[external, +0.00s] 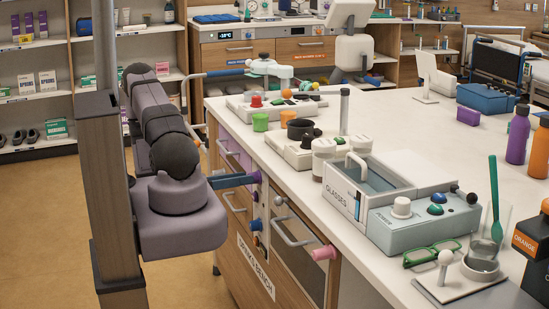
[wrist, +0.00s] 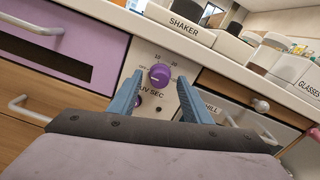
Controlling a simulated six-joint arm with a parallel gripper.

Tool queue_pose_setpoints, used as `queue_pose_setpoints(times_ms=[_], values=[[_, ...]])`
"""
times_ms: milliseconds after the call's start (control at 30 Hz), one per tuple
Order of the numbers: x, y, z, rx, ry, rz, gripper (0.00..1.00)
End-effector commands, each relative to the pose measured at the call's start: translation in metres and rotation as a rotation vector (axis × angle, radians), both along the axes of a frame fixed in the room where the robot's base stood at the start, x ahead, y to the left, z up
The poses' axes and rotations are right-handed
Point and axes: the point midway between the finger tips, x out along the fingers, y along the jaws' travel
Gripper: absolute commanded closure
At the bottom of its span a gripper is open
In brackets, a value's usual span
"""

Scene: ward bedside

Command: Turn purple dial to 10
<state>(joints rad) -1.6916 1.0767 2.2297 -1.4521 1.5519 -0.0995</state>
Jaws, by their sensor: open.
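The purple dial (wrist: 160,75) is on a pale panel marked UV SEC on the bench front. The numbers 10 and 20 are printed above it, and a small mark shows at its left. The dial's exact setting is too small to read. In the wrist view my gripper (wrist: 159,84) is open, with one blue finger on each side of the dial and nothing between them held. In the external view my gripper (external: 232,181) reaches the bench front from the left, its tips close to the purple dial (external: 257,177). I cannot tell whether they touch it.
A lilac drawer (wrist: 65,45) with a white handle is left of the panel. A drawer with a round pale knob (wrist: 260,105) is to the right. In the external view, blue and pink knobs (external: 324,253) and bar handles stick out along the bench front.

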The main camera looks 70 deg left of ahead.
Motion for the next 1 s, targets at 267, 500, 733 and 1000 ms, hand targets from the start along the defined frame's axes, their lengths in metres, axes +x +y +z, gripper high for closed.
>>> queue_pose_setpoints(times_ms=[267, 500, 733, 1000], values=[[0.016, 0.0, 0.0, 0.001, 0.001, -0.001, 0.56], [0.017, 0.0, 0.0, 0.001, 0.001, 0.0, 0.56], [0.017, 0.0, 0.0, 0.001, 0.001, 0.0, 0.97], [0.017, 0.0, 0.0, 0.016, 0.001, 0.0, 0.97]])
